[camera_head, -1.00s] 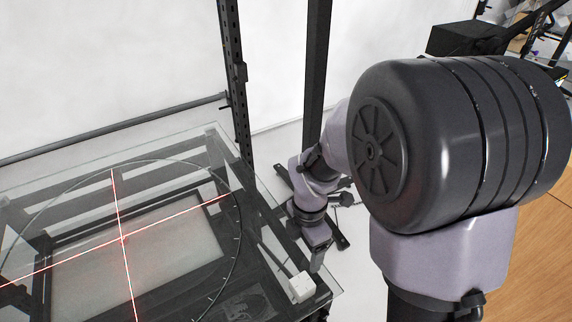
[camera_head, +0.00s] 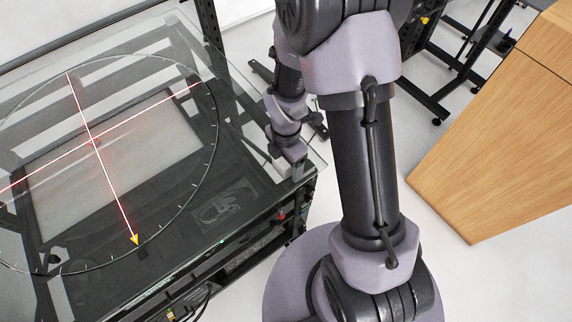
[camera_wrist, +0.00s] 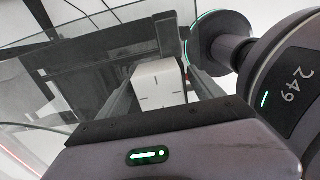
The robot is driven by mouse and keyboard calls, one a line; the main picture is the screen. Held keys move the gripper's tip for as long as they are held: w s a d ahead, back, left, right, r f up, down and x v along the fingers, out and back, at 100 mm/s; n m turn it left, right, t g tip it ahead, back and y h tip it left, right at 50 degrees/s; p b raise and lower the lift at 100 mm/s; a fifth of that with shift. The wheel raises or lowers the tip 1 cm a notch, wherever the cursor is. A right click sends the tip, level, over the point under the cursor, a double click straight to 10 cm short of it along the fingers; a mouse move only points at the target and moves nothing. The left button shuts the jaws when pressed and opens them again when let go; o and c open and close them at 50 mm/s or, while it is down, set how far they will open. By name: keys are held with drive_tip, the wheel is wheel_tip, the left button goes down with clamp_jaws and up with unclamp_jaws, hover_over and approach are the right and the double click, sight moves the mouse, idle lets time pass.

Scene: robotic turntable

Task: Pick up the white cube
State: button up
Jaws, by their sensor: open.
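The white cube (camera_wrist: 158,84) shows in the wrist view between the two fingers of my gripper (camera_wrist: 162,78). It has small dark marks on its faces. My gripper is open, with a finger to each side of the cube; I cannot tell whether either touches it. In the head view my gripper (camera_head: 297,168) is over the near right corner of the glass-topped turntable table (camera_head: 262,203). The cube cannot be made out there and seems hidden by the gripper.
Red laser lines cross on the turntable (camera_head: 93,141), with a yellow arrow marker (camera_head: 135,240) at its rim. A dark frame post (camera_head: 209,25) stands behind the table. A wooden surface (camera_head: 500,130) is at the right.

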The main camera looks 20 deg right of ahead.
drive_tip(key=shift+r, duration=0.1)
drive_tip(key=c, duration=1.6)
